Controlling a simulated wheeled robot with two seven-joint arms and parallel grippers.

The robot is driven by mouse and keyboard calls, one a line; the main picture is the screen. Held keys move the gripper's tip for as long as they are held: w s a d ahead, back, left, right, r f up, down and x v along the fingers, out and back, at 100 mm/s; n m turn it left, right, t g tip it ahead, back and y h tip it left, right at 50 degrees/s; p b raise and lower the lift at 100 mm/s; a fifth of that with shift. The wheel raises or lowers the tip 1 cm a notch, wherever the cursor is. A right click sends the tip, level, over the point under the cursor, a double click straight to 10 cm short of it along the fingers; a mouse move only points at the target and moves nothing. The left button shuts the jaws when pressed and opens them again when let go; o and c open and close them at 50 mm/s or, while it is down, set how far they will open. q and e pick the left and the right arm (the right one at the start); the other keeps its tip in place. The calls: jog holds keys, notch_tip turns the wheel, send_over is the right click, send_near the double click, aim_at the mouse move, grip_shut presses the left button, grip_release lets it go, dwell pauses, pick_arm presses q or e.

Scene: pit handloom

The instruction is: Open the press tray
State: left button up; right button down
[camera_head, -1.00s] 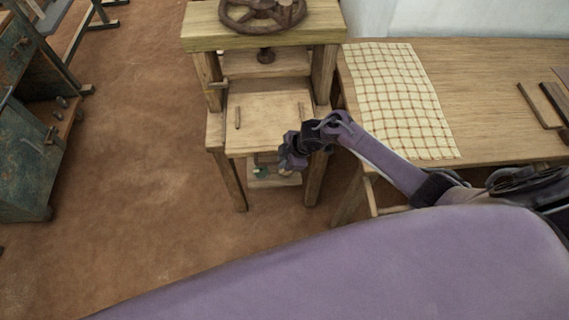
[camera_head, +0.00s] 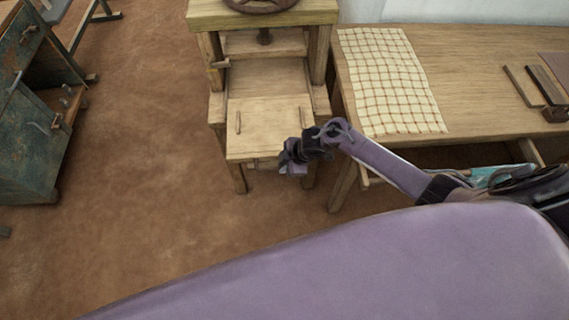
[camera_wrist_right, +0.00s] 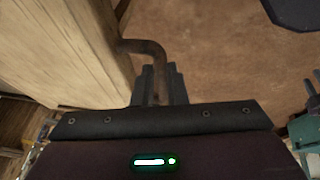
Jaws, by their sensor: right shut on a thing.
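The wooden press (camera_head: 262,18) stands at top center. Its pale press tray (camera_head: 268,120), a flat board with two short upright bars, sticks out of the front, with a bare wooden surface showing behind it between the posts. My right gripper (camera_head: 288,161) is at the tray's front right edge, where dark fingers and wrist partly hide the edge. In the right wrist view, my gripper (camera_wrist_right: 159,84) is shut on a bent dark metal handle (camera_wrist_right: 143,47) fixed to the tray's wooden front (camera_wrist_right: 75,45). My left gripper is out of view.
A wooden table (camera_head: 470,75) with a checked cloth (camera_head: 390,80) stands close on the right. A worn green cabinet (camera_head: 28,140) stands at far left. Open brown floor (camera_head: 140,140) lies between it and the press.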

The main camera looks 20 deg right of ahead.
jog(key=c, duration=1.5)
grip_release()
jog(key=shift+o, duration=0.2)
jog(key=v, duration=0.7)
jog(key=shift+d+r, duration=0.2)
jog(key=shift+r, duration=0.15)
jog(key=shift+a, duration=0.15)
